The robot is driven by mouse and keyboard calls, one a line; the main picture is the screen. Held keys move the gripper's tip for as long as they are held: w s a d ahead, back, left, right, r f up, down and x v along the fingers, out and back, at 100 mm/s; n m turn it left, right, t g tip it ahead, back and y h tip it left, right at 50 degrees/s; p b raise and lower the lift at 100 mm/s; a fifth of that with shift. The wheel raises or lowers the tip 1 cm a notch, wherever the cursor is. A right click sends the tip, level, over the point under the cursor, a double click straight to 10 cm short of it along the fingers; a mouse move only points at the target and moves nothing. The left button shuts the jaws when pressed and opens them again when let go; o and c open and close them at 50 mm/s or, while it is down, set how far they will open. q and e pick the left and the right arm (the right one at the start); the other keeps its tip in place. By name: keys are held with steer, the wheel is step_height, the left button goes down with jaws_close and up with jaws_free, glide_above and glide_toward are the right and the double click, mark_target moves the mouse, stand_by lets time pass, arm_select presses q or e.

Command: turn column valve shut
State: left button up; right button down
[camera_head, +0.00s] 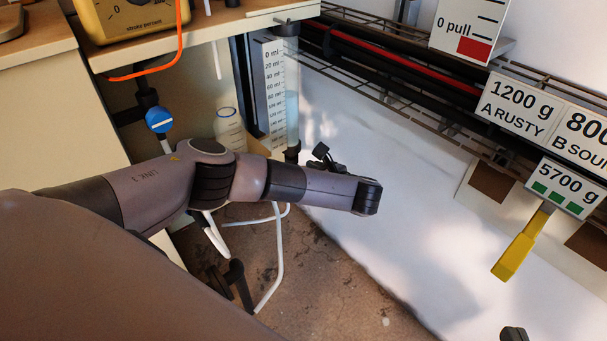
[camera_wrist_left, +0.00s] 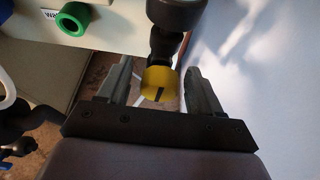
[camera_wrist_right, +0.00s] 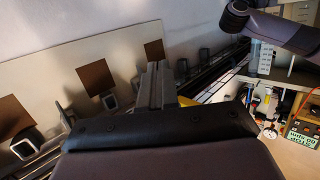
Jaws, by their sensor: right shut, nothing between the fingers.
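The measuring column (camera_head: 292,95), a clear tube beside a millilitre scale, stands at the back in the head view. My left arm hides the area below it. In the left wrist view, a yellow valve knob (camera_wrist_left: 159,82) with a dark slot sits under a dark fitting (camera_wrist_left: 177,12). My left gripper (camera_wrist_left: 161,80) is open, with one finger on each side of the knob; I cannot tell whether they touch it. My right gripper (camera_wrist_right: 152,82) is shut and empty, away from the column; a dark tip of it (camera_head: 513,334) shows at the head view's bottom edge.
A blue valve (camera_head: 158,119) and a bottle (camera_head: 229,130) are left of the column. A green ring (camera_wrist_left: 73,18) is near the left gripper. A yellow lever (camera_head: 522,245) hangs under the weight signs at right. The white surface in the middle is clear.

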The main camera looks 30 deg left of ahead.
arm_select(q)
steer(key=c, duration=1)
steer(key=shift+o, duration=0.2)
steer(key=shift+d+f+m+g+y, duration=0.15)
steer(key=shift+m+g+y, duration=0.35)
steer(key=shift+m+g, duration=1.1)
steer(key=shift+m+t, duration=0.4)
steer(key=o, duration=1)
steer(key=shift+w, duration=0.1)
steer(key=shift+p+v, duration=0.7)
steer(key=shift+v, duration=2.9)
